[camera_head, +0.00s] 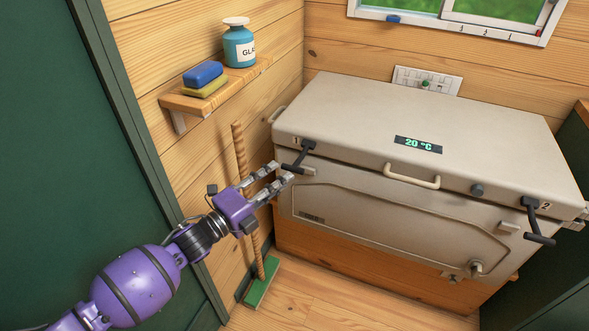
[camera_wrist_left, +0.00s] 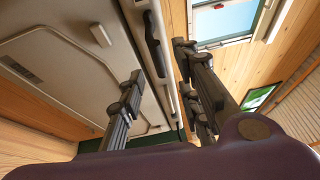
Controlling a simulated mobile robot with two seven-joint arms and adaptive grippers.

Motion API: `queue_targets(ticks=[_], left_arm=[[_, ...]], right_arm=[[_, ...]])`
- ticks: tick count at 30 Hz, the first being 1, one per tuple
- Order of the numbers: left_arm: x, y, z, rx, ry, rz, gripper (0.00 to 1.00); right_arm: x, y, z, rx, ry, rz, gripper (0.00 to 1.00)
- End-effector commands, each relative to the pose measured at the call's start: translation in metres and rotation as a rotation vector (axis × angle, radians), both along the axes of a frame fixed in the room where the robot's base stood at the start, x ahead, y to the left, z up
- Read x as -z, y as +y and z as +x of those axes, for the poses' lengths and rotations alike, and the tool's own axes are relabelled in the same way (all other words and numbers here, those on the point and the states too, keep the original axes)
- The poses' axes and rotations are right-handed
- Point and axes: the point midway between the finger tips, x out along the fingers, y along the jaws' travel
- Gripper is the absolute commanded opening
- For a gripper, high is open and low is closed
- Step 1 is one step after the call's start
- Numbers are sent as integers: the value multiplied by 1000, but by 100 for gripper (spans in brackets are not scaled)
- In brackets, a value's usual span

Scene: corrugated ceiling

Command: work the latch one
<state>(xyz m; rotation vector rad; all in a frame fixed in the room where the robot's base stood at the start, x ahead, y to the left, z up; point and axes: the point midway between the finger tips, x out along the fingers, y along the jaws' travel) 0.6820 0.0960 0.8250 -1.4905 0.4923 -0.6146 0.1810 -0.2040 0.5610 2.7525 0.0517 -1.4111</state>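The latch one (camera_head: 302,154) is a dark lever with a crossbar end, at the left front corner of a beige chest (camera_head: 390,222), beside a "1" mark. Its arm slants down from the lid edge. My purple left gripper (camera_head: 280,173) is just in front of and below it, fingers apart and pointing at it. In the left wrist view the open left gripper (camera_wrist_left: 158,62) has a dark handle (camera_wrist_left: 153,45), which looks like the latch, ahead between its fingers. Contact is not clear. My right gripper is in neither view.
A second latch (camera_head: 535,222), marked "2", hangs at the chest's right front. The lid (camera_head: 340,110) is down, with a 20 °C display (camera_head: 418,144) and a pale handle (camera_head: 411,177). A wall shelf (camera_head: 215,98) and a green broom (camera_head: 262,283) are left.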

Motion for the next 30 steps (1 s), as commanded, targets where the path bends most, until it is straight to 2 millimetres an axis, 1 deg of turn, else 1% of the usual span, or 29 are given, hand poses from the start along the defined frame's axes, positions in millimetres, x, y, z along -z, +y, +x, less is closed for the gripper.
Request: queue_targets(ticks=[1,6,10,15,22,29,30], left_arm=[[-3,-6,7,1,-3,-1,32],[-4,-24,29,-1,1,-2,32],[-3,-34,40,-2,3,-2,32],[-4,-40,47,-2,4,-1,32],[-4,-40,47,-2,4,-1,32],[-4,-40,47,-2,4,-2,1],[-4,-40,47,-2,4,-1,0]], right_arm=[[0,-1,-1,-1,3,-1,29],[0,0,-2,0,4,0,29],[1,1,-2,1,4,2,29],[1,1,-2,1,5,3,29],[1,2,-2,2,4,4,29],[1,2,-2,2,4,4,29],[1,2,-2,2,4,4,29]])
